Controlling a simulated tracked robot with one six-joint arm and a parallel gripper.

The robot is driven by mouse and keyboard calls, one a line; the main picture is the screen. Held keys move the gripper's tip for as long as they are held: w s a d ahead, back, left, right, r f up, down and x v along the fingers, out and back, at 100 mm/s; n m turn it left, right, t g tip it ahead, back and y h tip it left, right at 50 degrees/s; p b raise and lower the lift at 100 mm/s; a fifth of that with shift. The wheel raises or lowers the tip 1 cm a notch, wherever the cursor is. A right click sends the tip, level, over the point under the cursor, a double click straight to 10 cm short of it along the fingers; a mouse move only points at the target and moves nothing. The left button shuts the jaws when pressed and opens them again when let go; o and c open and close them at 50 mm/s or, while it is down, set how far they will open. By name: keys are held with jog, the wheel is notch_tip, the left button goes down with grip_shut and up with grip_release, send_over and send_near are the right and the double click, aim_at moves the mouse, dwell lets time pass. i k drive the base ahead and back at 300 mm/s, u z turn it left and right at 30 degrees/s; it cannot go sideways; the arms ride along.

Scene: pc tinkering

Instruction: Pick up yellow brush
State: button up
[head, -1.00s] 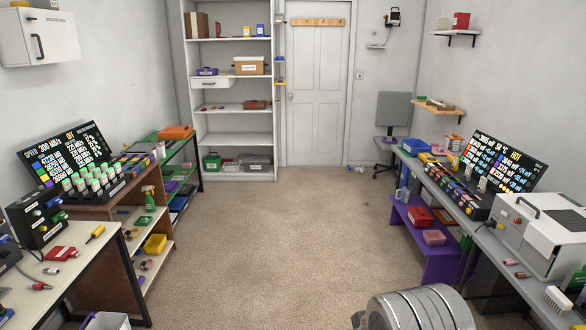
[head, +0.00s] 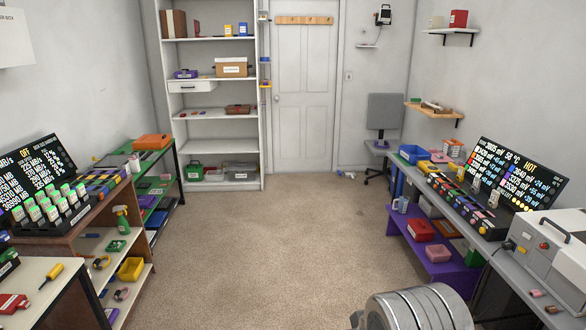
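A small yellow-handled tool (head: 49,272) with a dark end lies on the pale table (head: 40,292) at the lower left. It may be the yellow brush, but it is too small to tell. No other thing in view is clearly a yellow brush. My gripper is not in view. Only a rounded metal part of my arm shows at the bottom, right of centre, far from the yellow-handled tool.
A red item (head: 12,303) lies near the yellow-handled tool. A brown shelf unit (head: 88,298) stands beside that table. The carpet (head: 270,240) is clear down the middle. A grey bench (head: 460,206) and purple shelf (head: 440,268) line the right.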

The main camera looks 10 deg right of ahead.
aim_at(452, 167)
jog(key=z, duration=0.15)
jog(key=i, duration=1.4)
jog(key=z, duration=0.3)
jog(key=i, duration=1.45)
jog(key=z, duration=0.5)
jog(key=i, duration=1.55)
jog(key=z, duration=0.4)
jog(key=i, duration=1.65)
jog(key=z, duration=0.25)
